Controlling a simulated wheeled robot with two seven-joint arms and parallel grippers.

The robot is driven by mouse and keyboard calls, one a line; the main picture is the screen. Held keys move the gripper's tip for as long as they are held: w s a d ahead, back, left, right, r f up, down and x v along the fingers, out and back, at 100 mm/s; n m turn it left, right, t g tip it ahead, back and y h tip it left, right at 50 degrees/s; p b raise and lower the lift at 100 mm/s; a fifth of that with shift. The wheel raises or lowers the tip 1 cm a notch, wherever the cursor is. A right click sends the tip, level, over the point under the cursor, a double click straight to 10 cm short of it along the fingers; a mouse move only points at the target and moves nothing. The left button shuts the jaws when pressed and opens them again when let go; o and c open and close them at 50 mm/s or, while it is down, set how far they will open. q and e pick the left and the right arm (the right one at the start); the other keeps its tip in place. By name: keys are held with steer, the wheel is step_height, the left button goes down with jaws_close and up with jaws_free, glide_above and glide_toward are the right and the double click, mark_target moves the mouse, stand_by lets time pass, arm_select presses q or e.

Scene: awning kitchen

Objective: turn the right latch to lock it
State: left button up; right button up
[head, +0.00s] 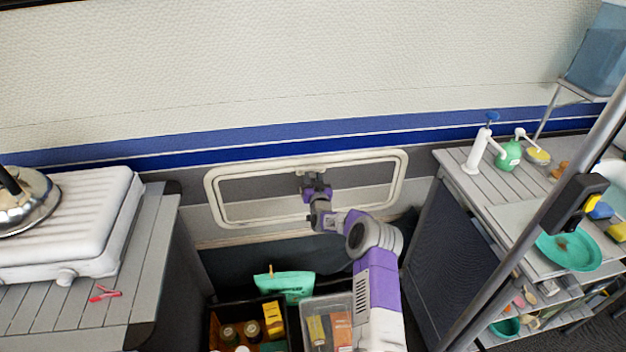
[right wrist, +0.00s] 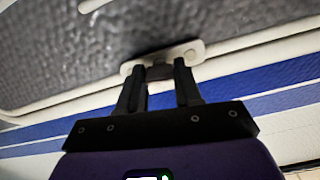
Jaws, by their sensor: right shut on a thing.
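A hatch with a cream frame (head: 213,195) is set low in the wall. My right gripper (head: 315,182) reaches up to the middle of its top edge. In the right wrist view, a pale latch mount (right wrist: 194,51) sits on the frame there. The two dark fingers of my right gripper (right wrist: 160,72) stand on either side of the latch's small handle and are shut on it. The fingers hide part of the handle, so its exact angle is hard to tell. My left gripper is not in view.
A counter with a white stove (head: 80,215) stands at the left. A slatted table (head: 480,190) with dispensers and a teal plate (head: 568,250) stands at the right, behind a metal pole (head: 530,225). A black crate (head: 212,325) and a clear bin (head: 308,310) sit below the hatch.

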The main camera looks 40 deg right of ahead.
steer(key=m, duration=0.4)
steer(key=shift+m, duration=0.3)
steer(key=m, duration=0.3)
steer(key=shift+m, duration=0.3)
steer(key=m, duration=0.4)
steer(key=shift+m, duration=2.1)
steer(key=o, duration=1)
steer(key=shift+o, duration=0.2)
steer(key=shift+s, duration=0.1)
